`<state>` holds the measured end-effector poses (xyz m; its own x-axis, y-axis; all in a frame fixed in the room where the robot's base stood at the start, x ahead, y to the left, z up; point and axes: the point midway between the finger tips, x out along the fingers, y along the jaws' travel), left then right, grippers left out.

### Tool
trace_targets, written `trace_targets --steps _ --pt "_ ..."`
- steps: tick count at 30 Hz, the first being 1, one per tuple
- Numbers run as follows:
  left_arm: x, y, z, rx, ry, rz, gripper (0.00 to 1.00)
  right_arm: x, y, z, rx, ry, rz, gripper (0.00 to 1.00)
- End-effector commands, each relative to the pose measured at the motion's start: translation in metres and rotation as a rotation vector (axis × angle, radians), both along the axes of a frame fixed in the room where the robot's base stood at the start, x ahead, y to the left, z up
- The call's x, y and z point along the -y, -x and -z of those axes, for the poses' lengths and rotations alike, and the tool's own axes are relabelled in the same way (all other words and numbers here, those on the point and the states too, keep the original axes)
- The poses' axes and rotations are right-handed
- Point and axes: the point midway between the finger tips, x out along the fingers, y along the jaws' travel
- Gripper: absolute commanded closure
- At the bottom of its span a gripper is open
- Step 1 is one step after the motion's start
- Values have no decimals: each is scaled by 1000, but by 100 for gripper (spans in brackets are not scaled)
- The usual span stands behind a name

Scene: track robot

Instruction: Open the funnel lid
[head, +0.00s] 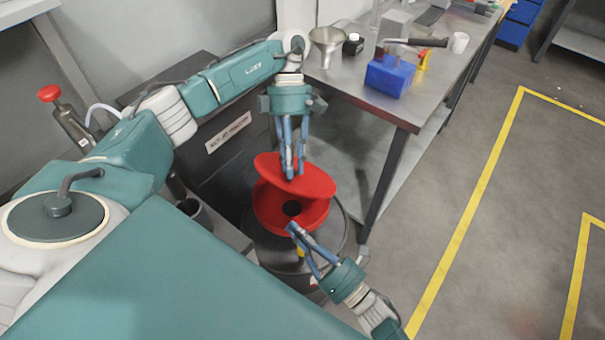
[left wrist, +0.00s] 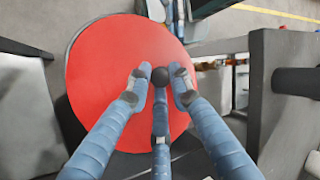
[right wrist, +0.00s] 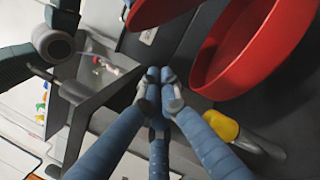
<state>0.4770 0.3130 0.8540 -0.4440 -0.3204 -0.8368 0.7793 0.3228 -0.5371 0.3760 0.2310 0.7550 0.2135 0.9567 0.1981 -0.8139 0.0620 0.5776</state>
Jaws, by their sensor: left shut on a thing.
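The red funnel lid (head: 318,182) is raised and tilted above the red funnel (head: 265,212), with a gap between them at the front. The funnel's dark centre hole shows. My left gripper (head: 291,174) is above the lid. In the left wrist view its fingers (left wrist: 159,78) are closed around the lid's black knob (left wrist: 160,77), over the red disc (left wrist: 105,75). My right gripper (head: 293,229) is beside the funnel's front rim. In the right wrist view its fingertips (right wrist: 159,78) are together and empty, with the funnel (right wrist: 235,70) to the right and the lid's edge (right wrist: 150,12) above.
The funnel sits on a dark drum (head: 275,255). A metal table (head: 400,112) stands behind and right, carrying a metal funnel (head: 327,45), a dark bottle (head: 353,44) and a blue rack (head: 388,76). A yellow handle (right wrist: 220,125) is below the funnel. Open floor lies to the right.

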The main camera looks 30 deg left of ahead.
Motion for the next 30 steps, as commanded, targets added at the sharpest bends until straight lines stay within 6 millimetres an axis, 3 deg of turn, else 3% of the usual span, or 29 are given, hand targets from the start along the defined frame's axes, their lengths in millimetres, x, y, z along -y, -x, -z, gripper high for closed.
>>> trace_targets --steps 3,10,19,30 --pt "3 0 -1 2 7 3 100 -25 -6 -6 -3 -1 0 100" --pt "3 0 0 2 7 3 100 -64 -15 -14 -3 -1 1 100" --pt "3 -1 0 2 7 3 100 -58 -34 -41 -4 2 1 100" --pt "3 -1 0 2 7 3 100 -58 -37 -44 -5 2 2 100"
